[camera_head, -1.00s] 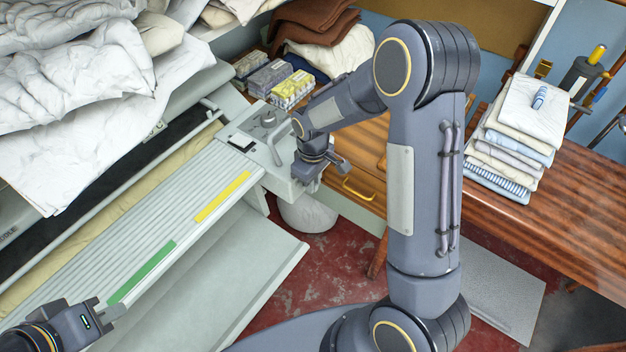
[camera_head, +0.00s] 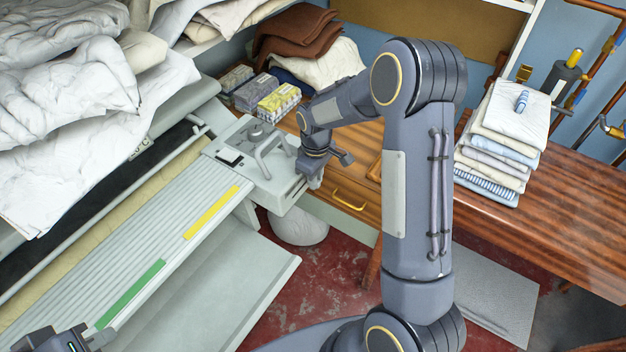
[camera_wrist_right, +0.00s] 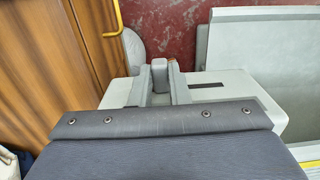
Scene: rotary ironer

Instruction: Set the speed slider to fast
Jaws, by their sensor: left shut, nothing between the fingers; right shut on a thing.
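The ironer's pale grey control box (camera_head: 262,178) stands at the end of the slatted feed table, and also shows in the right wrist view (camera_wrist_right: 245,90). A dark slot (camera_wrist_right: 207,86) runs along its face there. My right gripper (camera_wrist_right: 159,80) is shut on a small grey knob (camera_wrist_right: 158,72), with a finger on each side of it, in line with the slot. In the head view my right gripper (camera_head: 314,172) is at the box's right side; the knob is hidden there. My left gripper (camera_head: 98,338) is shut and empty at the lower left, partly cut off.
A yellow strip (camera_head: 212,212) and a green strip (camera_head: 130,295) mark the feed table. A U-shaped handle (camera_head: 270,152) and a black switch (camera_head: 229,159) are on top of the box.

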